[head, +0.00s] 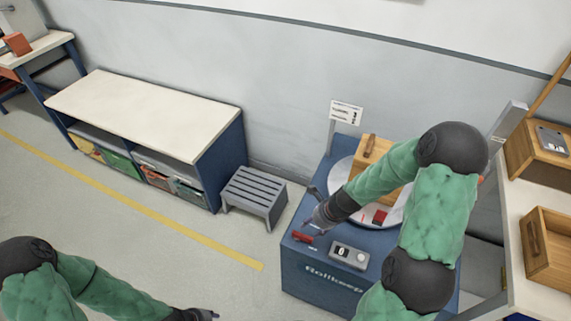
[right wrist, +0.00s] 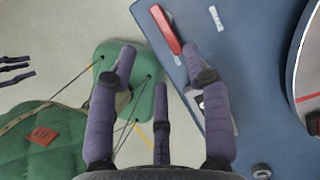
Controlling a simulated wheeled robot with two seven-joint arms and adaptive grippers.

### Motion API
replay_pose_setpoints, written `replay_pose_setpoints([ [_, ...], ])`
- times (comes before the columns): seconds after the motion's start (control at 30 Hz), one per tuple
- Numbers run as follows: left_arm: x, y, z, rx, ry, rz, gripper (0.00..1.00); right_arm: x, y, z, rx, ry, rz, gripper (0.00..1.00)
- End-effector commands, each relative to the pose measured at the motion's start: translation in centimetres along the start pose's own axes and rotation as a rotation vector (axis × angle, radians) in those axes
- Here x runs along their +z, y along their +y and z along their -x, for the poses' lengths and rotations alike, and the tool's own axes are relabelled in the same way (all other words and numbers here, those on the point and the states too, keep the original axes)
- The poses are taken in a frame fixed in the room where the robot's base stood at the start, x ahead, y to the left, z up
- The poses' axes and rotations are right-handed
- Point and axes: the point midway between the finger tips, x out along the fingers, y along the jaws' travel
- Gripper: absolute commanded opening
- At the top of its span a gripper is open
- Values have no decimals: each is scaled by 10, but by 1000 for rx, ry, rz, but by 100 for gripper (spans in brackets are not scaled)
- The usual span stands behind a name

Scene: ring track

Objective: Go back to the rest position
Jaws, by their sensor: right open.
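My right gripper (head: 313,224) reaches over the front left of the blue Rollkeep stand (head: 325,289), close to a red handle (head: 303,237). In the right wrist view its purple fingers (right wrist: 157,56) are spread with nothing between them. The red handle (right wrist: 166,29) lies just beyond the fingertips there; touching or apart is hard to tell. My left gripper (head: 203,314) is low at the bottom edge of the head view, over the floor and partly cut off. Its dark fingers also show at the left of the right wrist view (right wrist: 16,71).
The stand carries a round white turntable (head: 338,176) with a wooden block (head: 369,147), and a small counter box (head: 348,256). A grey step stool (head: 254,193) stands left of it. A shelved bench (head: 145,104) lines the wall. A table with wooden boxes (head: 548,245) is at right.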

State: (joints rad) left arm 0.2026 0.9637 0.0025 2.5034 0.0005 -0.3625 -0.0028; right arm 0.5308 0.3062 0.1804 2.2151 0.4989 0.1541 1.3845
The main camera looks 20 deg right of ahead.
Motion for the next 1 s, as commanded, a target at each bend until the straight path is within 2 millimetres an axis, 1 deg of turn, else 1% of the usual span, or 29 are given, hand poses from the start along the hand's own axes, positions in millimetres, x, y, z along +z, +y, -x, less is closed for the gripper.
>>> replay_pose_setpoints([
  [0.13, 0, 0, 0, 0, 0, 0, 36, 0, 0, 0, 0, 0, 3, 49],
  [0.2, 0, 0, 0, 0, 0, 0, 36, 0, 4, -4, 7, 5, 31, 49],
  [0.27, 0, 0, 0, 0, 0, 0, 36, 0, 11, -11, 18, 13, 93, 49],
  [0.33, 0, 0, 0, 0, 0, 0, 36, 0, 24, -24, 40, 28, 221, 49],
  [0.37, 0, 0, 0, 0, 0, 0, 36, -1, 32, -31, 53, 35, 296, 49],
  [0.47, 0, 0, 0, 0, 0, 0, 36, -2, 63, -58, 102, 51, 596, 49],
  [0.5, 0, 0, 0, 0, 0, 0, 36, -3, 77, -68, 123, 52, 729, 49],
  [0.57, 0, 0, 0, 0, 0, 0, 36, -4, 98, -82, 155, 47, 926, 49],
  [0.6, 0, 0, 0, 0, 0, 0, 36, -5, 112, -90, 175, 39, 1057, 49],
  [0.67, 0, 0, 0, 0, 0, 0, 36, -6, 133, -102, 204, 20, 1254, 49],
  [0.7, 0, 0, 0, 0, 0, 0, 36, -7, 147, -110, 221, 3, 1384, 49],
  [0.8, 0, 0, 0, 0, 0, 0, 36, -10, 181, -124, 258, -50, 1680, 49],
  [0.9, 0, 0, 0, 0, 0, 0, 36, -12, 208, -133, 279, -107, 1915, 49],
  [1.0, 0, 0, 0, 0, 0, 0, 36, -14, 226, -137, 287, -153, 2075, 49],
])
